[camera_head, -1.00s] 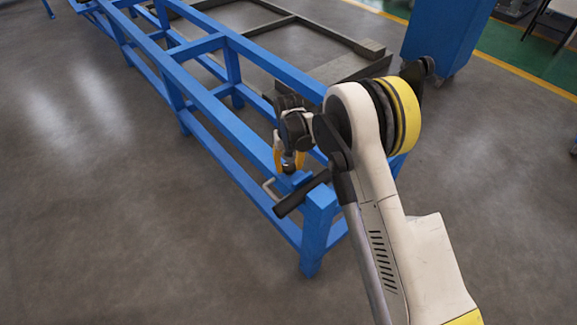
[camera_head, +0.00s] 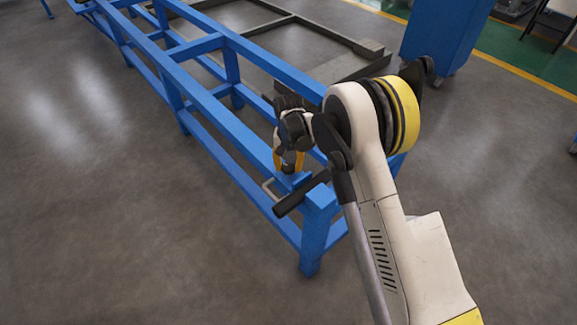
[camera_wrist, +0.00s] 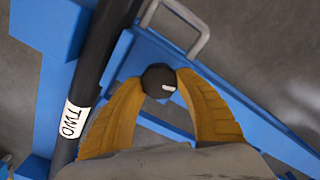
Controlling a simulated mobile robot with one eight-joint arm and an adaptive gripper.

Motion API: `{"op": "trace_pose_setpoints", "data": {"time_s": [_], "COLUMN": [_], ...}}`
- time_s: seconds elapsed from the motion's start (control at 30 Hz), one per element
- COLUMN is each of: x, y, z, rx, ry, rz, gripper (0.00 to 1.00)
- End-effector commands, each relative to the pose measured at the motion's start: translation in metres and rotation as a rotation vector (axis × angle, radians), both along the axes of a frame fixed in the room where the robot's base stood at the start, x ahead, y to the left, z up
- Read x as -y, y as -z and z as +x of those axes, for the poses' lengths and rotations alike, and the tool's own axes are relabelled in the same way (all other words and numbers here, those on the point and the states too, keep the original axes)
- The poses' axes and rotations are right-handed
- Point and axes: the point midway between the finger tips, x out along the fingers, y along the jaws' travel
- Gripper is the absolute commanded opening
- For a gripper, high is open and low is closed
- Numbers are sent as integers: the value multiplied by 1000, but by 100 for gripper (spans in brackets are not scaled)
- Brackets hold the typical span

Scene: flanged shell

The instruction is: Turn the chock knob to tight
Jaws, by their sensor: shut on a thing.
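The chock knob (camera_wrist: 159,80) is a small dark faceted knob with a white mark on its top, seen in the wrist view. My gripper (camera_wrist: 158,88) has its two orange-yellow fingers closed on the knob from both sides. In the head view my gripper (camera_head: 288,164) points down at the near end of the blue frame (camera_head: 230,125), and the knob is mostly hidden between the fingers there.
A black bar (camera_wrist: 88,75) with a white label reading "TWO" lies beside the knob; it also shows in the head view (camera_head: 300,193). A grey handle (camera_wrist: 184,25) stands close to the knob. A blue cabinet (camera_head: 445,35) is at the back right. Open floor lies left.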

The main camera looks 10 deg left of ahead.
Motion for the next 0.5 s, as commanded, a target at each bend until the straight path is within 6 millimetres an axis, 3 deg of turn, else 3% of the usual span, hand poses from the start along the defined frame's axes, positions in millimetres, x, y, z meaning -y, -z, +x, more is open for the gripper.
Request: {"op": "trace_pose_setpoints", "data": {"time_s": [0.07,0.1,0.13,0.5], "x": [0,0,0,0], "y": [1,1,1,-4], "z": [0,0,0,0], "rx": [-1,-1,-1,0], "ry": [0,-1,-1,-1], "rz": [0,0,0,0], "gripper": [10,43,51,51]}}
